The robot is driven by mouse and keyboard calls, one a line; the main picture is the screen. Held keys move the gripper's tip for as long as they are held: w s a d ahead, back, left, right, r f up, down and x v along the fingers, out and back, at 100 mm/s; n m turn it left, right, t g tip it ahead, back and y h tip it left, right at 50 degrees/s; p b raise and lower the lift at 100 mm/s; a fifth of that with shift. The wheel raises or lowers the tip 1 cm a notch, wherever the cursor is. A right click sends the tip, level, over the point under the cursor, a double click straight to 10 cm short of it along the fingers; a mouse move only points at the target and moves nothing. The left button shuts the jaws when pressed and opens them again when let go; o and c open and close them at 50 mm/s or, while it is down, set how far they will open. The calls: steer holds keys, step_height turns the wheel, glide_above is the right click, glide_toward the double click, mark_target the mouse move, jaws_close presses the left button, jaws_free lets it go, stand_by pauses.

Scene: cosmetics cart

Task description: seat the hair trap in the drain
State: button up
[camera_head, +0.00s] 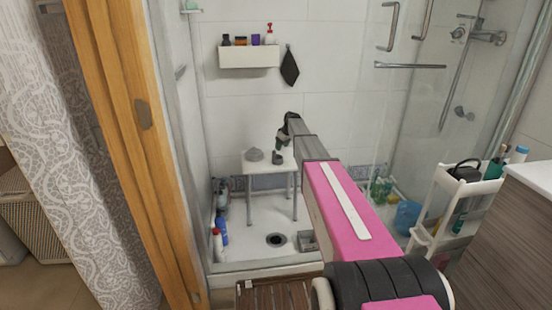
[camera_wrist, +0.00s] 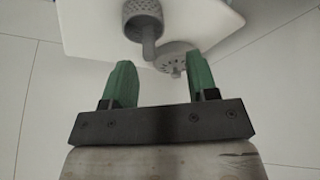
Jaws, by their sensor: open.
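Two grey pieces stand on a small white stool (camera_head: 262,162) in the shower. In the wrist view they are a perforated cup (camera_wrist: 143,12) with a short stem and a round perforated disc (camera_wrist: 172,54); I cannot tell whether they are joined. The cup looks like the hair trap. In the head view one is a low grey dome (camera_head: 254,155), the other a darker piece (camera_head: 278,157) below my gripper (camera_head: 282,137). My gripper (camera_wrist: 160,62) is open, its green fingers apart, with the disc near the right fingertip. The dark round drain (camera_head: 275,239) lies in the shower floor.
A small grey box (camera_head: 307,240) sits on the floor right of the drain. Bottles (camera_head: 220,230) stand along the left wall. A blue bucket (camera_head: 407,216) and a white cart (camera_head: 462,205) are at the right. A wall shelf (camera_head: 248,55) hangs above.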

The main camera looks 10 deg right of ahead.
glide_toward(274, 151)
steer(key=w+d, duration=0.1)
steer(key=d, duration=0.1)
steer(key=n, duration=0.1)
steer(key=x, duration=0.3)
steer(key=a+x, duration=0.1)
steer(key=x, duration=0.7)
steer(key=shift+a, duration=0.3)
jaws_close()
